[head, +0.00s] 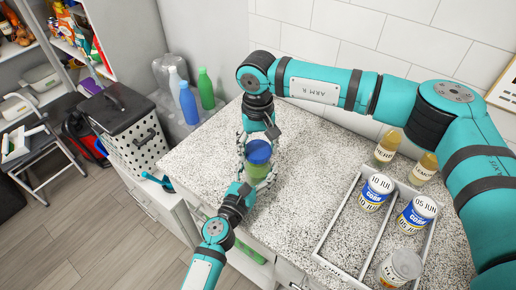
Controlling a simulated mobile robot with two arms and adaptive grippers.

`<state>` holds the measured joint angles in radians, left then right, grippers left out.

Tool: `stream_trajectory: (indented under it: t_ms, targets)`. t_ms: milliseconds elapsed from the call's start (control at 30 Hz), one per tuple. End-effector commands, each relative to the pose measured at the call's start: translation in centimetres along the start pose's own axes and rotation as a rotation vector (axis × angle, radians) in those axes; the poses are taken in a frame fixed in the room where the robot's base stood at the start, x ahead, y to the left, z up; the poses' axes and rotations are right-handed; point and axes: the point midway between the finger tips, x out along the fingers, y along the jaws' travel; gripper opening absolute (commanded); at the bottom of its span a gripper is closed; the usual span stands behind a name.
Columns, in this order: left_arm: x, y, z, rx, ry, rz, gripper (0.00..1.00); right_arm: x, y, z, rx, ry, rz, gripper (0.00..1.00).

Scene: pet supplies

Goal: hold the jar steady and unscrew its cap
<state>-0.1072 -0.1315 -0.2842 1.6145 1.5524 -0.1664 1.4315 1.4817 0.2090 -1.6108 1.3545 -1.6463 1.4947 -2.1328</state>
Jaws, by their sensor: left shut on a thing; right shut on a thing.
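The jar (257,172) stands upright near the counter's left part, with a green body and a dark blue cap (258,151) on top. My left gripper (250,185) comes from below and is shut on the jar's body, low on its left side. My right gripper (257,146) comes down from above and is shut around the cap. The fingers partly cover the jar and cap, so the exact finger contact is hard to see.
A white divided tray (327,233) holds labelled cans (375,192) at the right. Two tan-capped bottles (386,146) stand behind it. Green and blue bottles (188,102) stand at the back left. A perforated bin (130,150) stands left of the counter. Speckled counter between jar and tray is clear.

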Motion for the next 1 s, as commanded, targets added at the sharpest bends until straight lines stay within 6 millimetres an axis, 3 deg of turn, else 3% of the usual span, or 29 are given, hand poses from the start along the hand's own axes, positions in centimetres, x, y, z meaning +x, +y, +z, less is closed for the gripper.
stream_trajectory:
  t_ms: [467, 800, 1000]
  targets:
    - [0.0, 0.0, 0.0, -0.001, 0.0, 0.0, 0.0, -0.5, 0.0, 0.0, 0.0, 0.001, 0.0, 0.23]
    - [0.0, 0.0, 0.0, -0.001, 0.0, 0.0, 0.0, -4.1, 0.0, 0.0, -0.001, 0.002, 0.001, 0.23]
    - [0.0, 0.0, 0.0, -0.001, 0.0, 0.0, 0.0, -4.4, 0.0, 0.0, -0.001, 0.0, 0.0, 0.23]
